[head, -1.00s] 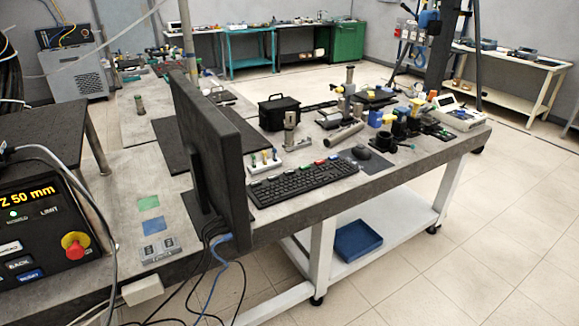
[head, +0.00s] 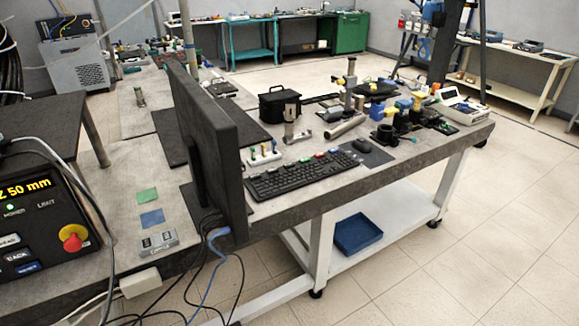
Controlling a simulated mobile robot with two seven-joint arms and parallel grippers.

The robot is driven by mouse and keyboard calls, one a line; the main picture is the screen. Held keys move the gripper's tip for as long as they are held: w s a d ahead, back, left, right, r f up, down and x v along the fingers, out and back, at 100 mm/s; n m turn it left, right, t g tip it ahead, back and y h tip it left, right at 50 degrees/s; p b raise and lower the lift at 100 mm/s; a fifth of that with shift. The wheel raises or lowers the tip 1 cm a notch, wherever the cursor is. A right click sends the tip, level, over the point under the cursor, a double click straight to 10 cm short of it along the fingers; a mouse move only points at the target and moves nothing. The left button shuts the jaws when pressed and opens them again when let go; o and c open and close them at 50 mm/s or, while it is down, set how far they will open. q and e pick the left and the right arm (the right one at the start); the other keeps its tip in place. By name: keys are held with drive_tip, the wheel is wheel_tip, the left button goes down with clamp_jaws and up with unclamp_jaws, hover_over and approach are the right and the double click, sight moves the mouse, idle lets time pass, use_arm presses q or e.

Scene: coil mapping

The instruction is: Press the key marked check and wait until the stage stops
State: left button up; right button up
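Neither of my grippers is in view. A black keyboard (head: 300,177) lies on the grey bench in front of the monitor (head: 208,150), whose back and side edge face me. A few of its back-row keys are coloured, among them a red key (head: 318,157). I cannot read any key marked check. At the left edge, a black control box (head: 42,225) shows "Z 50 mm" in yellow, a lit green lamp, a red knob (head: 73,238) and several buttons, one reading BACK. A small grey two-button box (head: 158,243) sits nearby, its labels too small to read. The stage cannot be clearly identified.
A mouse (head: 362,146) lies right of the keyboard. Metal posts, a tube (head: 346,127), a black case (head: 279,104) and a white instrument (head: 461,105) crowd the bench behind. Cables hang below the monitor. A blue tray (head: 358,234) is on the lower shelf. The floor at right is clear.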

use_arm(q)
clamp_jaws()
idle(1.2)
